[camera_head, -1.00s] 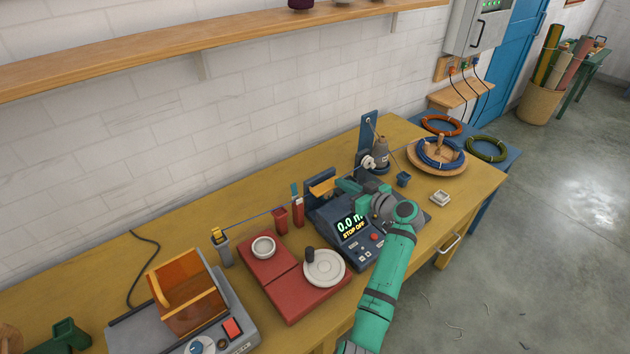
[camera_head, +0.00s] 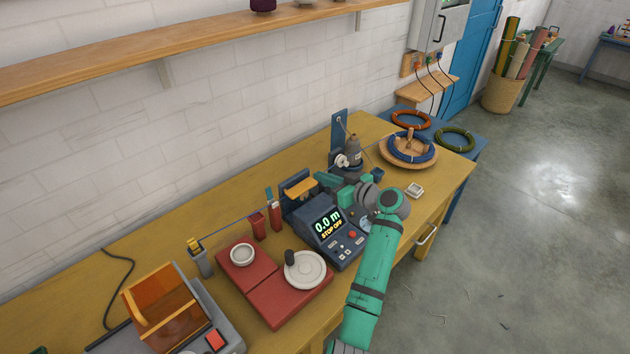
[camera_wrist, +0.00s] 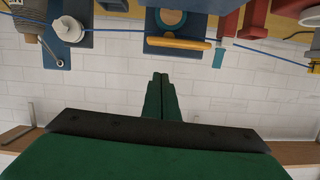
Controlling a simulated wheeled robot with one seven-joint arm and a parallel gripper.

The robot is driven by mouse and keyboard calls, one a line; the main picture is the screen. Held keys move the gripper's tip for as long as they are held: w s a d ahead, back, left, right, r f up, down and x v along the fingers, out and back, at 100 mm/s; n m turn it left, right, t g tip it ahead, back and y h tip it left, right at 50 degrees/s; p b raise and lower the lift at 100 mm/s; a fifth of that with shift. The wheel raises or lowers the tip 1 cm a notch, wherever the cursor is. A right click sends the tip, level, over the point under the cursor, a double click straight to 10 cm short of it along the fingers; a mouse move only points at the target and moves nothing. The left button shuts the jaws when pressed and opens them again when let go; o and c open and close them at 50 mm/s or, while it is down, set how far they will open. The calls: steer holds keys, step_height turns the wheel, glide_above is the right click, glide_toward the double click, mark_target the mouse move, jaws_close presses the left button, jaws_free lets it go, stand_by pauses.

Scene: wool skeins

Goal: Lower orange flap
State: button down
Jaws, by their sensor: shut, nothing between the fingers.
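The orange flap (camera_head: 300,188) is a small bar on the dark blue measuring device (camera_head: 328,228), beside its upright blue plate. In the wrist view the flap (camera_wrist: 178,43) lies crosswise beyond my fingertips, near a blue strand (camera_wrist: 118,31). I cannot tell its exact tilt. My gripper (camera_head: 319,177) is shut and empty, just to the right of the flap and slightly above its right end in the head view. In the wrist view its green fingers (camera_wrist: 160,78) are together and a gap shows between them and the flap.
A red base with a white disc (camera_head: 304,269) and an orange tray (camera_head: 164,307) stand left along the bench. The blue strand crosses behind the device.

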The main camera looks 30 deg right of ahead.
steer(key=v, duration=0.7)
steer(key=shift+s+r, duration=0.15)
steer(key=shift+s, duration=0.2)
steer(key=shift+d, duration=0.1)
